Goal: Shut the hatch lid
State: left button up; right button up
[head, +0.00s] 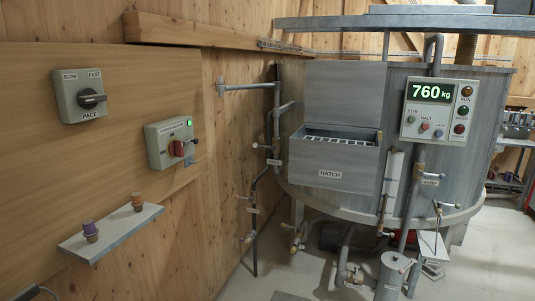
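The hatch (333,165) is a grey metal box on the front of the large mixer tub, with a label reading HATCH. Its lid (345,92) stands raised and upright behind the box opening. A pale grid of bars (342,133) shows inside the open top. Neither of my grippers is in view.
The mixer tub (471,90) carries a panel (436,110) reading 760 kg. Pipes and valves (277,130) stand left of the hatch. The left wall holds a PACE knob (91,98), a red switch (177,148) and a small shelf (111,232). Floor (330,284) shows below.

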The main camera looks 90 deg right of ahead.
aim_at(339, 93)
jog(key=k+l+z, duration=0.1)
jog(key=z, duration=0.4)
jog(key=k+l+z, duration=0.15)
jog(key=z, duration=0.35)
jog(key=l+z, duration=0.2)
jog(key=z, duration=0.3)
jog(key=k+l+z, duration=0.1)
jog(key=l+z, duration=0.15)
jog(key=z, duration=0.25)
jog(key=l+z, duration=0.25)
jog(key=l, duration=0.6)
jog(key=i+l+z, duration=0.1)
jog(key=l+z, duration=0.2)
jog(key=l, duration=0.55)
jog(key=i, duration=0.2)
jog(key=l+z, duration=0.05)
jog(key=l, duration=0.05)
